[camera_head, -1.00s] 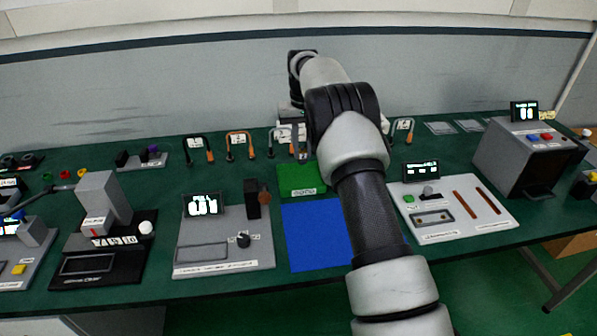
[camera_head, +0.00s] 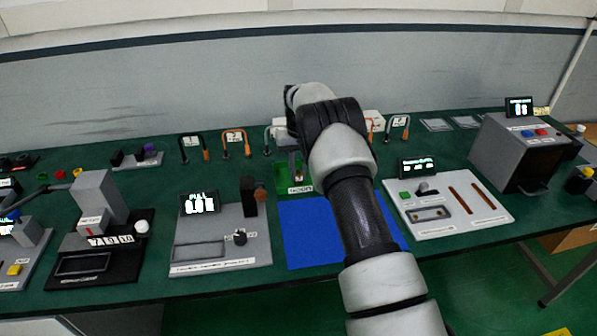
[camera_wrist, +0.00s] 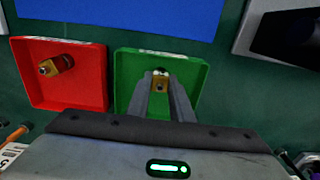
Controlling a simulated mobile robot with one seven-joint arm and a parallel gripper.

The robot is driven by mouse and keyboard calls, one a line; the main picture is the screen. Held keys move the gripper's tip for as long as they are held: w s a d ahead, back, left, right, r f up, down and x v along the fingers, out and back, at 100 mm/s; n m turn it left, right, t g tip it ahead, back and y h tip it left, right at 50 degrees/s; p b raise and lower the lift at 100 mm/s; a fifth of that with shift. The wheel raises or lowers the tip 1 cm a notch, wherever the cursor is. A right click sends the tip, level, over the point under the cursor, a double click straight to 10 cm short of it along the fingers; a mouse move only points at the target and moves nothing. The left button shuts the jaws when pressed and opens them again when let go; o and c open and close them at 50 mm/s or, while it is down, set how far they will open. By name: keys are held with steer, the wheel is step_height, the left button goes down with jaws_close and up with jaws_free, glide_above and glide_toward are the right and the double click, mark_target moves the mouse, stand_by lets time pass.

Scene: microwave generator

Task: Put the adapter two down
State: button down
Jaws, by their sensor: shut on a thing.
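My gripper (camera_wrist: 166,97) is shut on a small brass-coloured adapter (camera_wrist: 160,85), whose metal end shows between the fingertips. It is over the green tray (camera_wrist: 190,70) in the wrist view; I cannot tell whether the adapter touches the tray floor. A similar brass adapter (camera_wrist: 58,65) lies in the red tray (camera_wrist: 88,90) to the left. In the head view my gripper (camera_head: 297,172) is partly seen at the green tray (camera_head: 281,176), behind the blue mat (camera_head: 310,240). My arm hides part of this area, and the red tray cannot be made out there.
A grey device with a display (camera_head: 220,248) stands left of the blue mat. A white panel with a display (camera_head: 465,212) is to the right. Several cable loops on stands (camera_head: 235,140) line the back of the green table.

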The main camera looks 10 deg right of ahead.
steer(key=c, duration=1.6)
jaws_free()
steer(key=shift+f, duration=0.1)
steer(key=shift+o, duration=0.2)
